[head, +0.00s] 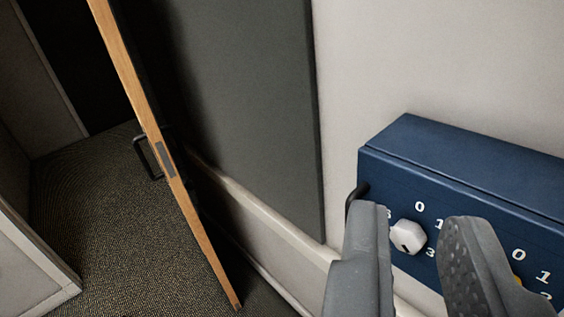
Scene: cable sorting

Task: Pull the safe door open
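The safe is a dark blue box (460,165) against the pale wall at the right. Its front has white numbers and a light grey dial knob (408,237). A second, yellowish knob is mostly hidden behind my right finger. A black handle (354,198) stands out at the left edge of the safe front, partly behind my left finger. My gripper (418,215) is open in front of the safe, its two grey fingers apart. The knob shows between them, and I see no contact with the handle. The door looks flush with the box.
A wooden-edged room door (165,150) with a black handle (148,157) stands open at the left. A dark grey panel (260,110) is on the wall behind it. Dark carpet (85,200) is clear left of the door. A pale baseboard runs below the wall.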

